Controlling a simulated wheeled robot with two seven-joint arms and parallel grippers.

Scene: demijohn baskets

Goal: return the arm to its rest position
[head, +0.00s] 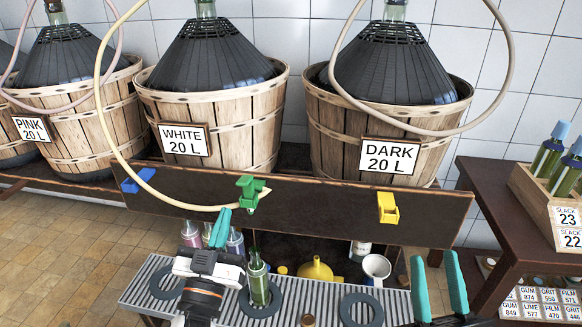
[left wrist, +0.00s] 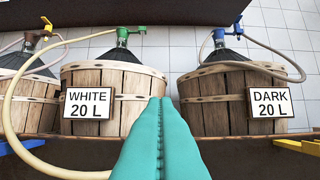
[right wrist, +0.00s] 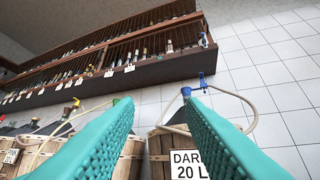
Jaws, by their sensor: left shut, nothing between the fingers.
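My left gripper (head: 221,228) has its teal fingers pressed together, with nothing between them. It is just below the green clip (head: 248,190) on the dark wooden board (head: 310,205), above the slatted tray (head: 140,285). Its shut fingers also fill the lower middle of the left wrist view (left wrist: 160,110). My right gripper (head: 434,260) is at the lower right of the head view, in front of the board's right part. Its fingers stand apart and empty, and the right wrist view (right wrist: 157,105) shows the same gap.
Behind the board stand the WHITE basket (head: 215,115), DARK basket (head: 385,125) and PINK basket (head: 85,115). A cream hose (head: 100,90) ends near the green clip. A green bottle (head: 259,285) stands close to my left gripper. A side table (head: 505,185) with a bottle crate is at right.

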